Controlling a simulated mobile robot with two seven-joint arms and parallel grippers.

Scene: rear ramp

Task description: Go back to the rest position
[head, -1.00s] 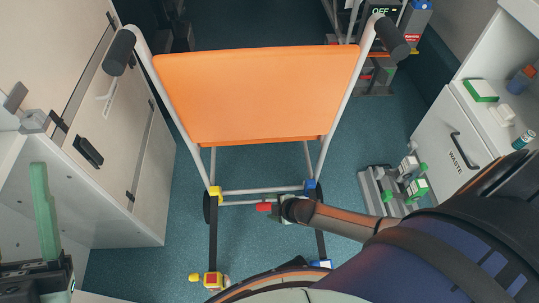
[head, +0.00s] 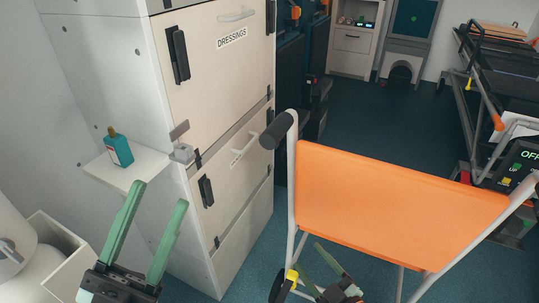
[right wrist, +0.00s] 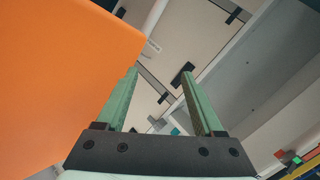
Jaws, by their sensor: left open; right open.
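My left gripper (head: 160,195) is open and empty at the lower left of the head view, its green fingers pointing up in front of the white shelf and cabinet. My right gripper (head: 308,256) shows low in the head view, near the lower left of the orange chair back (head: 395,205); part of it is cut off by the frame edge. In the right wrist view its two green fingers (right wrist: 160,72) are apart with nothing between them. The orange panel (right wrist: 60,80) fills the left of that view, close beside the left finger.
A cabinet labelled DRESSINGS (head: 215,70) stands left of the chair. A small shelf (head: 122,172) holds a teal bottle (head: 118,148). An open white bin (head: 50,250) is at lower left. A stretcher (head: 490,90) stands at right. Blue floor (head: 400,120) is clear behind the chair.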

